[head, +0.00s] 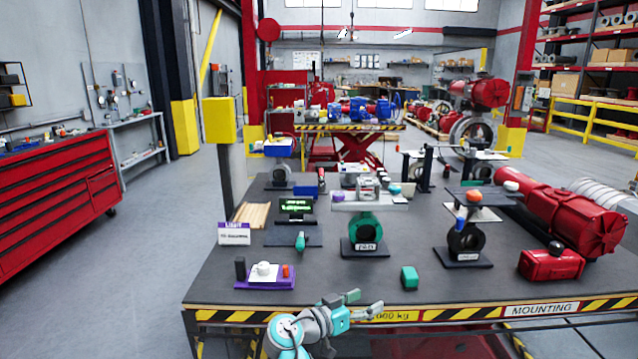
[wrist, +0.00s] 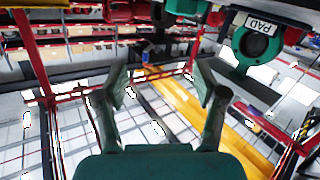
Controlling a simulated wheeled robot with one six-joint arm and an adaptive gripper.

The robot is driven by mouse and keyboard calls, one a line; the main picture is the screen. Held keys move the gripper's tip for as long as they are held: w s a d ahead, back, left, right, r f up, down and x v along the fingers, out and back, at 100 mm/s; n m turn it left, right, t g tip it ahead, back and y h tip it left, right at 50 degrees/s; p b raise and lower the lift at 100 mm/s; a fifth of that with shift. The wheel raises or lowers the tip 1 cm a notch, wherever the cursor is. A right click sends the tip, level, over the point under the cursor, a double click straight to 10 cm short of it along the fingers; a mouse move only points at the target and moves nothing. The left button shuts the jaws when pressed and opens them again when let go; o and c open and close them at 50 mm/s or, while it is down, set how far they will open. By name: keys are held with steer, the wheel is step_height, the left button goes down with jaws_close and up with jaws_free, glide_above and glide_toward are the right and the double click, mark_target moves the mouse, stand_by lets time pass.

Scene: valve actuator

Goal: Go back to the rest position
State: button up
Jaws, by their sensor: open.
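My gripper (head: 366,303) is at the table's front edge in the head view, low in the picture, its two fingers pointing right. My teal and grey arm is folded below and left of it. In the wrist view my gripper (wrist: 162,82) is open, with its fingers spread and nothing between them. The green valve (head: 365,236) labelled PAD stands upright on the table behind the gripper, apart from it. It also shows at the upper right of the wrist view (wrist: 257,42).
The dark table (head: 330,272) carries a purple-based fixture (head: 264,275), a small green block (head: 409,277), a black valve (head: 466,240) and a red motor (head: 551,263). Clear tabletop lies between the fixture and the green block. A red tool cabinet (head: 50,195) stands left, across open floor.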

steer(key=s+d+f+n+t+y, duration=0.1)
steer(key=s+d+f+n+y, duration=0.1)
steer(key=s+f, duration=0.35)
steer(key=s+d+f+n+y, duration=0.2)
steer(key=f, duration=0.7)
steer(key=s+d+f+n+t+y, duration=0.1)
steer(key=s+d+f+n, duration=0.15)
steer(key=f, duration=0.45)
steer(key=s+f+n+y, duration=0.1)
steer(key=s+f+y, duration=0.15)
steer(key=s, duration=0.45)
steer(key=s+d+f+n+y, duration=0.1)
steer(key=s+f, duration=0.3)
steer(key=s, duration=0.3)
steer(key=s+f+n+y, duration=0.1)
steer(key=s+f+y, duration=0.15)
steer(key=s, duration=0.35)
steer(key=s+r+t+y, duration=0.1)
steer(key=s+r+y, duration=0.25)
steer(key=s, duration=1.45)
steer(key=s+r+t, duration=0.2)
steer(key=s+r, duration=1.1)
steer(key=r, duration=0.4)
steer(key=shift+r+m, duration=0.25)
steer(key=shift+m, duration=0.1)
